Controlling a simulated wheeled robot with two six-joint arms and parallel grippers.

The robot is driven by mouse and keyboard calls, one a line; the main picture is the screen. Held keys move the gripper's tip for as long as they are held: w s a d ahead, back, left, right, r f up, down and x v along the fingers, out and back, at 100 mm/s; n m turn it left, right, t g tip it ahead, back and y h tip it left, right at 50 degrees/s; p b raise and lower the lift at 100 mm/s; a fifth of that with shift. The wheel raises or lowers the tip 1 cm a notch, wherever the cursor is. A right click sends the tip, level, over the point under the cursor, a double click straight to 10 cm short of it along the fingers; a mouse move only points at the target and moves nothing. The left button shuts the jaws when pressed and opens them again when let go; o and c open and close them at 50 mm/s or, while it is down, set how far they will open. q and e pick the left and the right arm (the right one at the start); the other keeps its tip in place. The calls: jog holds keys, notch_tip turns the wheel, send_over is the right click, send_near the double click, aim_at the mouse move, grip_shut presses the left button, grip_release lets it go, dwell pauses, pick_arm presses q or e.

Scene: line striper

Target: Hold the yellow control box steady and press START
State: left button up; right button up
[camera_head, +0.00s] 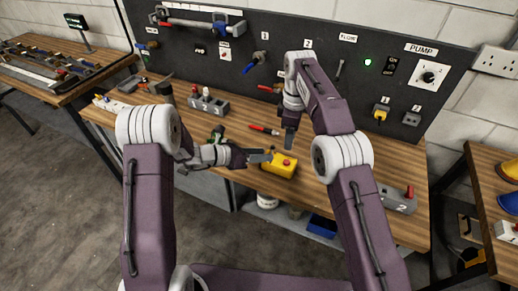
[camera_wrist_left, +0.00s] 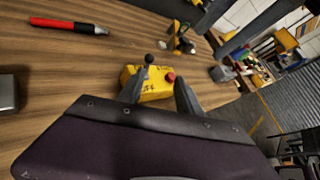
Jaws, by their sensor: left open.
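The yellow control box (camera_head: 279,168) sits on the wooden workbench, with a red button (camera_head: 287,162) on top. In the left wrist view the yellow box (camera_wrist_left: 152,90) lies ahead, with the red button (camera_wrist_left: 170,77) near its right end and a small black ball-topped lever (camera_wrist_left: 149,59) at its far side. My left gripper (camera_head: 265,157) is open at the box's left end; its two fingers (camera_wrist_left: 160,92) appear either side of the box's near part. I cannot tell whether they touch it. My right gripper (camera_head: 289,142) points down above the bench, behind the box; its finger gap is not clear.
A red-and-black pen-like tool (camera_head: 264,129) lies behind the box. A grey block with knobs (camera_head: 208,103) stands further left, and a grey box marked 2 (camera_head: 398,198) at the right. A dark panel (camera_head: 300,55) with a PUMP switch (camera_head: 430,74) backs the bench.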

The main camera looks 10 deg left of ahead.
aim_at(274, 148)
pick_arm(q)
jog(key=shift+n+t, duration=0.7)
jog(key=shift+n, duration=0.1)
jog(key=x, duration=0.3)
jog(key=w+x, duration=0.1)
jog(key=x, duration=0.2)
jog(key=w+a+x, duration=0.1)
jog(key=x, duration=0.2)
jog(key=shift+w, duration=0.1)
grip_shut()
dwell(0.5)
pick_arm(e)
grip_shut()
dwell(1.6)
